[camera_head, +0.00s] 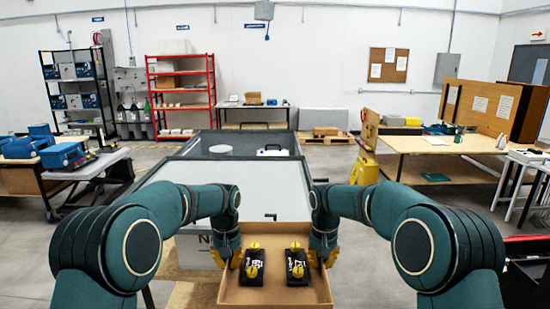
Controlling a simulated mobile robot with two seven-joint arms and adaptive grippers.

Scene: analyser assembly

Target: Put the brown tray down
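The brown tray (276,293) is low in the middle of the head view, level and close in front of me. Two black parts with yellow knobs lie in it side by side, a left one (253,268) and a right one (297,268). My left gripper (237,259) is at the tray's left side wall and my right gripper (323,259) at its right side wall. Both have yellow fingers and appear closed on these walls, though the fingertips are partly hidden. What lies under the tray is hidden.
A large dark-framed case with a pale panel (250,176) stands just beyond the tray. A white box (196,252) is left of the tray, above a wooden pallet. A wooden workbench (455,144) stands right, a cart with blue devices (64,155) left. Grey floor shows between them.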

